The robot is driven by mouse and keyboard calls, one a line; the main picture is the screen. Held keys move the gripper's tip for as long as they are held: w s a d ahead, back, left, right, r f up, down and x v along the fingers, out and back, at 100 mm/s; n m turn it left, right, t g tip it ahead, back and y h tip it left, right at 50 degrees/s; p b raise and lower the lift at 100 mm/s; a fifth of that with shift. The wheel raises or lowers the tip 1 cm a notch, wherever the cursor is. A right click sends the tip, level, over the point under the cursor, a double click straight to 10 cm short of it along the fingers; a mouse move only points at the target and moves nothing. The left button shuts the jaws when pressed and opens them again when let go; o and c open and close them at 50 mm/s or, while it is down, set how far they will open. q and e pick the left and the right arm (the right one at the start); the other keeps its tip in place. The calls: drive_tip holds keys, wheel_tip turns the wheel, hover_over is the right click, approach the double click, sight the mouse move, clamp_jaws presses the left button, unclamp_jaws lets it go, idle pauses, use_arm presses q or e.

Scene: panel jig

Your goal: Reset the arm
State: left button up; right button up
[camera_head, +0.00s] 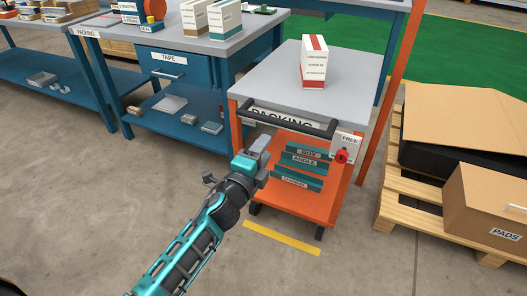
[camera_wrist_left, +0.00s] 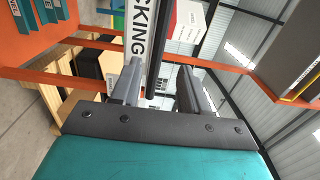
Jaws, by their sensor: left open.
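My left gripper (camera_head: 260,158) is in front of an orange cart with a grey top (camera_head: 345,75). It is just below the cart's black handle (camera_head: 285,118), near the handle's left half. In the left wrist view my gripper's jaws (camera_wrist_left: 157,88) stand apart with nothing gripped. The dark handle bar (camera_wrist_left: 157,45) runs up the picture between and beyond the fingers, beside the PACKING sign. I cannot tell how far it is from the fingertips. My right gripper is in neither view.
A white and red box (camera_head: 314,63) stands on the cart. A red knob (camera_head: 341,156) is beside a FREE label. Blue benches with a TAPE drawer (camera_head: 170,62) stand at the back left. A pallet (camera_head: 397,205) with boxes is on the right.

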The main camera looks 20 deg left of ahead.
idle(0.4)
use_arm(q)
drive_tip(key=s+d+f+n+g+h, duration=0.1)
drive_tip(key=s+d+f+n+g, duration=0.1)
drive_tip(key=s+f+n, duration=0.4)
drive_tip(key=s+d+f+n+g, duration=0.1)
drive_tip(key=s+d+n+g, duration=0.2)
drive_tip(key=s, duration=0.5)
drive_tip(key=s+d+f+n+g+h, duration=0.1)
drive_tip(key=s+f+n+g, duration=0.1)
drive_tip(key=s+f+n, duration=0.35)
drive_tip(key=s+a+r+p, duration=0.1)
drive_tip(key=s+r+p, duration=0.1)
drive_tip(key=r+p, duration=0.4)
drive_tip(key=s+a+r+n+y+p, duration=0.1)
drive_tip(key=a+r+p, duration=0.1)
drive_tip(key=r+p, duration=0.5)
drive_tip(key=p, duration=0.3)
drive_tip(key=shift+s, duration=0.35)
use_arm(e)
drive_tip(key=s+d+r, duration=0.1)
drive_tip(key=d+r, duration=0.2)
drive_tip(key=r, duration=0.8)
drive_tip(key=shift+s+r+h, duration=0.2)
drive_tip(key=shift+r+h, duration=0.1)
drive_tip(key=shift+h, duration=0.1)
use_arm(q)
drive_tip(key=shift+r+n, duration=0.1)
drive_tip(key=shift+n, duration=0.15)
